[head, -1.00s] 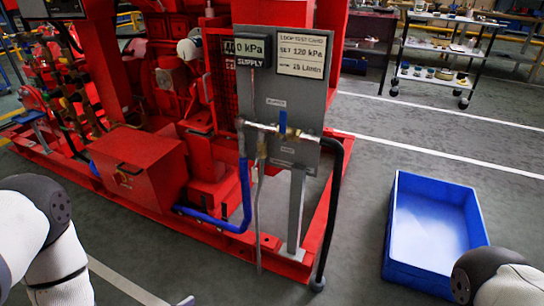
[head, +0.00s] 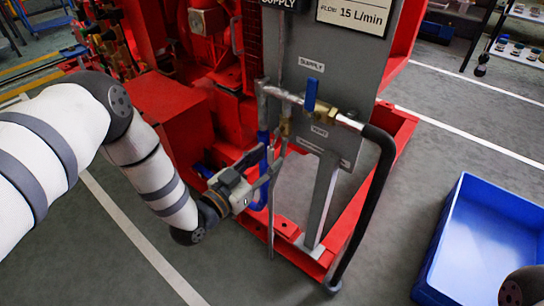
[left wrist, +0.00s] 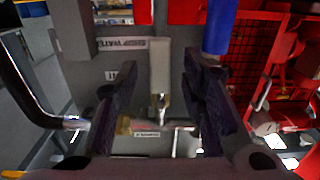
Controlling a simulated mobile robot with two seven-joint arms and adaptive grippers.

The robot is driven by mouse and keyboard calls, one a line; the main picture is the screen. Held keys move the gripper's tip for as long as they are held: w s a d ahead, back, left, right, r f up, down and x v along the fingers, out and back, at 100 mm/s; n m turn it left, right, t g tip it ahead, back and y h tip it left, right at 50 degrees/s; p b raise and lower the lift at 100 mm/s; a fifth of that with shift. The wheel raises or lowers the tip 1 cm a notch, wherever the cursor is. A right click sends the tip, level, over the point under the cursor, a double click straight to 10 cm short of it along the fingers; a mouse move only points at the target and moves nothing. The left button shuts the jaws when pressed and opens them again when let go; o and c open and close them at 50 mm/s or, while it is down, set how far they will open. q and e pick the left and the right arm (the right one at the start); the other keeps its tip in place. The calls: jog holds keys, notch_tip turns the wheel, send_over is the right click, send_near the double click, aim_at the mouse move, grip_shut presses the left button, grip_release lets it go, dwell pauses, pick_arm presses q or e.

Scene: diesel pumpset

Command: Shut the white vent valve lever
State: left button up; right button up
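In the left wrist view, a pale, whitish lever (left wrist: 160,68) runs from a small valve stem and lies between the two dark fingers of my left gripper (left wrist: 150,88). A gap shows on each side of it, so the fingers are apart from it. In the head view my left gripper (head: 266,161) is open beside the lower pipework, left of the grey panel (head: 350,70). There the fingers largely hide the white lever. A blue lever (head: 311,95) under the SUPPLY label stands upright on the pipe. My right gripper is out of view.
A blue hose (head: 263,140) and a thin grey pipe (head: 271,225) run close to my left gripper. A black hose (head: 375,200) hangs right of the panel post. The red skid frame (head: 375,185) lies below. A blue bin (head: 490,240) stands on the floor at right.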

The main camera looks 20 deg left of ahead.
pick_arm(q)
jog(key=shift+x, duration=1.15)
grip_shut()
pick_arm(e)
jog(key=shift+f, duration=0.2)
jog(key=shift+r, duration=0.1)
pick_arm(q)
jog(key=shift+w+a+r+m+p, duration=0.35)
jog(key=shift+a+r+m+p, duration=0.75)
jog(key=shift+m, duration=1.8)
jog(key=shift+w+a+r+m+p, duration=0.35)
jog(key=shift+a+r+m+p, duration=0.75)
jog(key=shift+m, duration=1.8)
jog(key=shift+w+a+r+m+p, duration=0.3)
jog(key=shift+a+r+m+p, duration=0.25)
jog(key=shift+m+p, duration=1.75)
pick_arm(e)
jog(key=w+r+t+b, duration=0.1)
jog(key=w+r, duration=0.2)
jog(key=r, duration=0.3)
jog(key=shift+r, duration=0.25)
pick_arm(q)
jog(key=shift+m, duration=0.7)
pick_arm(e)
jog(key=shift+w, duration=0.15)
